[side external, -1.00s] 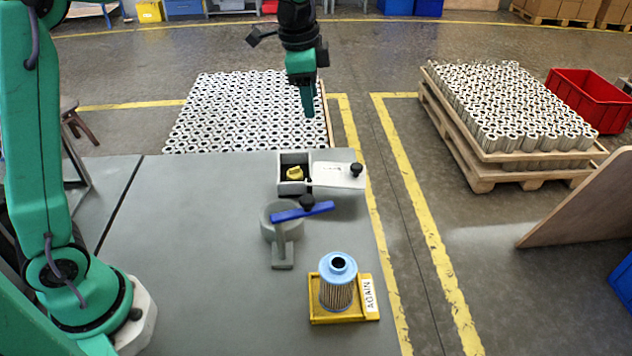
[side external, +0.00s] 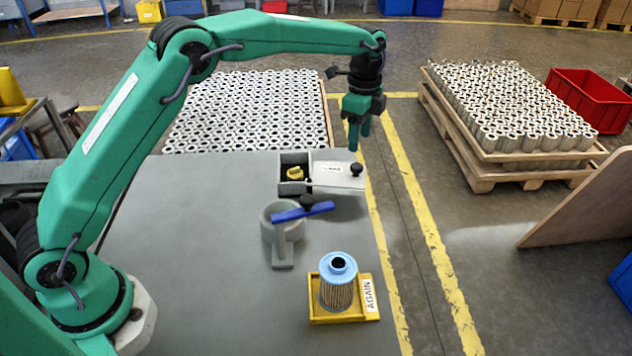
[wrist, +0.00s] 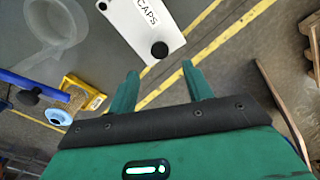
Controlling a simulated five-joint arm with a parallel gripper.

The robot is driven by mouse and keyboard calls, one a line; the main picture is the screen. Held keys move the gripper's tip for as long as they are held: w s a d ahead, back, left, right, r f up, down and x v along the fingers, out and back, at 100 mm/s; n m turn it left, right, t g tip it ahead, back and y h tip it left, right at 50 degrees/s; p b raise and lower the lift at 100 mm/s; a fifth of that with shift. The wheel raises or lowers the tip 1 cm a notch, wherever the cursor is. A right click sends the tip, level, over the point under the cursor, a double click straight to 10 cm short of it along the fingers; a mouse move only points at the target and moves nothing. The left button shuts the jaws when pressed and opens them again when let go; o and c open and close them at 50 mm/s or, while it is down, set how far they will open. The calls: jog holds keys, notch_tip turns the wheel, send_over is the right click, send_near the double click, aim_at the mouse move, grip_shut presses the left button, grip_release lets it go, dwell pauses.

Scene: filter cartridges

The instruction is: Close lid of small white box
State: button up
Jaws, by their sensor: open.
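The small box (side external: 283,188) stands near the table's far right corner, light grey-white, with its top open. A yellow piece (side external: 295,173) lies inside it. Its white lid (side external: 330,175) extends to the right of the box and carries a black knob (side external: 358,169). In the wrist view the lid (wrist: 150,20) reads "CAPS", and its knob (wrist: 159,49) is just beyond the fingers. My gripper (side external: 358,143) is above and slightly behind the knob, apart from it. The gripper (wrist: 158,85) is open and empty, its two green fingers spread.
A grey round holder (side external: 270,222) with a blue bar (side external: 303,212) and black knob stands in front of the box. A blue-topped filter cartridge (side external: 337,284) sits in a yellow tray (side external: 345,317) labelled "AGAIN". The table's right edge is close to the lid.

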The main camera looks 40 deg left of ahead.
aim_at(357, 165)
jog(key=shift+f, duration=3.9)
grip_shut()
